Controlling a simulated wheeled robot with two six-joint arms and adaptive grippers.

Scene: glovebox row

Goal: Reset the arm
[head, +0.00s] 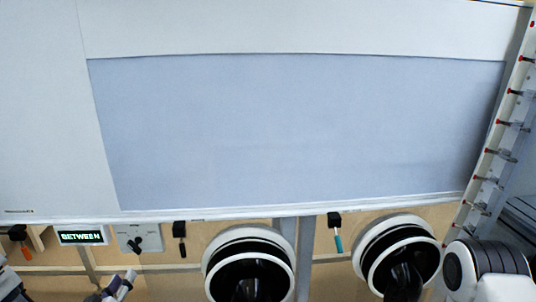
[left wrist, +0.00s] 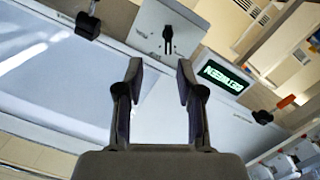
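My left gripper (left wrist: 161,78) is open in the left wrist view, with nothing between its two dark fingers. It points toward a grey switch box (left wrist: 150,18) with a black knob (left wrist: 168,40), and the fingertips appear apart from it. In the head view the left gripper (head: 119,286) shows only partly at the bottom left, below the same switch box (head: 150,236) and its black knob (head: 134,243). My right gripper is not in view; a link of my right arm shows at the bottom right.
A display (head: 82,236) with green letters reading "BETWEEN" sits left of the switch box. Two round glove ports (head: 289,240) (head: 433,245) line the front. Black hangers carry an orange (head: 26,252) and a teal handle (head: 339,243). A large pale window panel (head: 300,130) lies above.

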